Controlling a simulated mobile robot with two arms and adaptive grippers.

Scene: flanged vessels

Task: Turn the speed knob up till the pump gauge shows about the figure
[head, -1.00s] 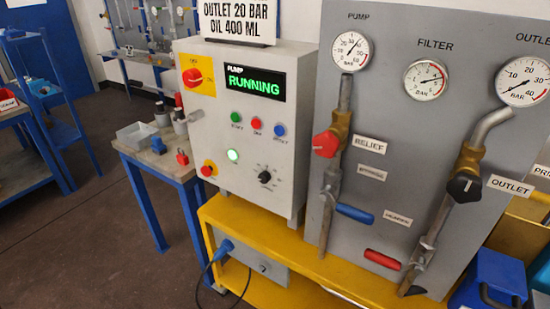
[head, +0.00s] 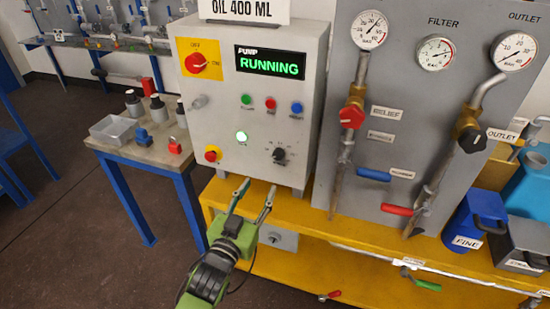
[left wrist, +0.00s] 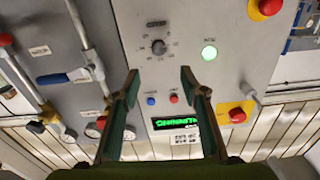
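The black speed knob (head: 279,154) is on the lower right front of the grey control box (head: 222,122). It also shows in the left wrist view (left wrist: 159,47), ahead of the fingers and apart from them. The pump gauge (head: 369,30) is at the top left of the grey panel; its needle points up and right, its exact figure too small to read. The display (head: 270,62) reads RUNNING. My left gripper (head: 256,190) is open and empty, below and left of the knob in the head view. My right gripper is not in view.
A red relief knob (head: 351,117), a black outlet knob (head: 471,139) and blue and red lever handles are on the panel. A yellow bench (head: 320,235) runs below. A side table (head: 130,151) with a grey tray (head: 113,130) stands left. The filter gauge (head: 435,52) is beside the pump gauge.

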